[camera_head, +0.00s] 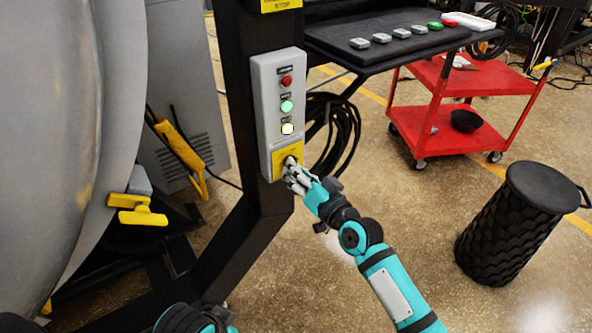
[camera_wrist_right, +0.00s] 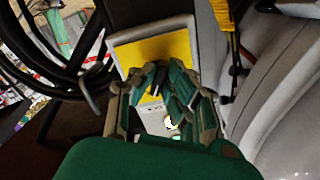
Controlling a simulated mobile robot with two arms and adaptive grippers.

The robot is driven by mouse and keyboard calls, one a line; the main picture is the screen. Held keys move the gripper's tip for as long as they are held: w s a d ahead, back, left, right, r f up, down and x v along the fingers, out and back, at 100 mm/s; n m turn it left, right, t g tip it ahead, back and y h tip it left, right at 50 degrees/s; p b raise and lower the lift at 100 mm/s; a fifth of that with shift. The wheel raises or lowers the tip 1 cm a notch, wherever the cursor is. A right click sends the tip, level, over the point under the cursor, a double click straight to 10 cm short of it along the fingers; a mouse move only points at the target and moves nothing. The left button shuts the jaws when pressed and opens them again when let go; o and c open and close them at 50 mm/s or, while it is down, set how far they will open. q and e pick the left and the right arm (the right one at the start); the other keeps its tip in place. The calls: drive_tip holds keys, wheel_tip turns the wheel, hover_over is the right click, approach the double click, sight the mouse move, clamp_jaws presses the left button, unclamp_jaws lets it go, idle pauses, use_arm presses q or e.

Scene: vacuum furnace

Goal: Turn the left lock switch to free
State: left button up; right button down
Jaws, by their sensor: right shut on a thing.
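A grey control box (camera_head: 262,95) is mounted on the dark post and carries a red, a green and a white button. Its lowest part is a yellow plate (camera_head: 280,155), which also fills the middle of the wrist view (camera_wrist_right: 160,50). My right gripper (camera_head: 291,167) is at this plate, its fingers closed together on the lock switch. In the wrist view the right gripper (camera_wrist_right: 160,82) shows its fingers converging against the yellow face. The switch itself is hidden by the fingers, so its turned position cannot be read. My left gripper is not in view.
The grey furnace body (camera_head: 60,130) with a yellow handle (camera_head: 140,215) stands at left. Coiled black cables (camera_head: 335,130) hang right of the post. A dark shelf (camera_head: 385,50), a red cart (camera_head: 450,135) and a black bin (camera_head: 515,220) are further right.

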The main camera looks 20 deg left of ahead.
drive_tip(key=shift+f, duration=0.1)
drive_tip(key=c, duration=1.4)
unclamp_jaws()
drive_tip(key=v, duration=1.2)
drive_tip(key=shift+s, duration=0.1)
